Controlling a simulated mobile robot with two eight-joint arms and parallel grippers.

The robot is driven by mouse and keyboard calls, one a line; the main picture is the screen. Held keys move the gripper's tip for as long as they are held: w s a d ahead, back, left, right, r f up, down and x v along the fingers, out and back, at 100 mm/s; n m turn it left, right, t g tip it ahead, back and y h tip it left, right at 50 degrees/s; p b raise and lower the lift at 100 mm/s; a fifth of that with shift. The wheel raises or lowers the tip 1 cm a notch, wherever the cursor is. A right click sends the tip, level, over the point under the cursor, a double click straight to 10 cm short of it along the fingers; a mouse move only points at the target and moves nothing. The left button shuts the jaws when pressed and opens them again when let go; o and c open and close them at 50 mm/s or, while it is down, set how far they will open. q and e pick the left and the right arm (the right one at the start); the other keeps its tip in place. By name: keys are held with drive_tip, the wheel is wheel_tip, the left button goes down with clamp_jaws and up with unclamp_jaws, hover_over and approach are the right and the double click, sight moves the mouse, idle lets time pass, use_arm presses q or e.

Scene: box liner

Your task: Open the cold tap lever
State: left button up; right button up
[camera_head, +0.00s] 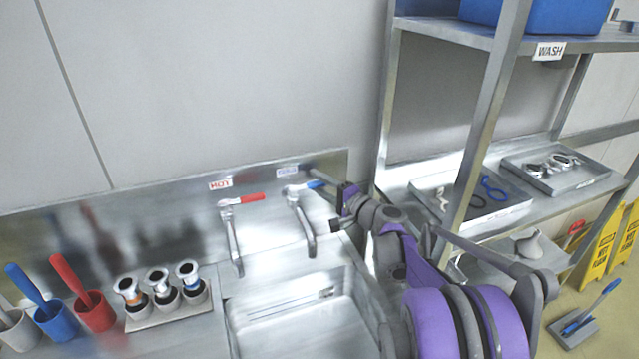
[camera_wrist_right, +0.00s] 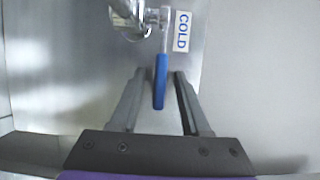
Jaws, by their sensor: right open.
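The cold tap (camera_head: 302,215) has a blue lever (camera_head: 316,184) and stands at the back of the steel sink, under a small label. In the right wrist view the blue lever (camera_wrist_right: 160,82) points toward my gripper, beside the COLD label (camera_wrist_right: 182,31). My right gripper (camera_head: 340,196) is open at the lever's free end. In the wrist view the lever's end lies between the two spread fingers (camera_wrist_right: 159,75), with a gap on each side. My left gripper is not in view.
The hot tap (camera_head: 230,232) with its red lever (camera_head: 253,198) stands left of the cold tap. The sink basin (camera_head: 300,310) is below. A steel shelf rack (camera_head: 480,120) is on the right. Cups and a holder (camera_head: 170,319) stand at left.

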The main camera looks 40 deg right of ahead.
drive_tip(key=shift+c, duration=0.3)
clamp_jaws()
idle(1.1)
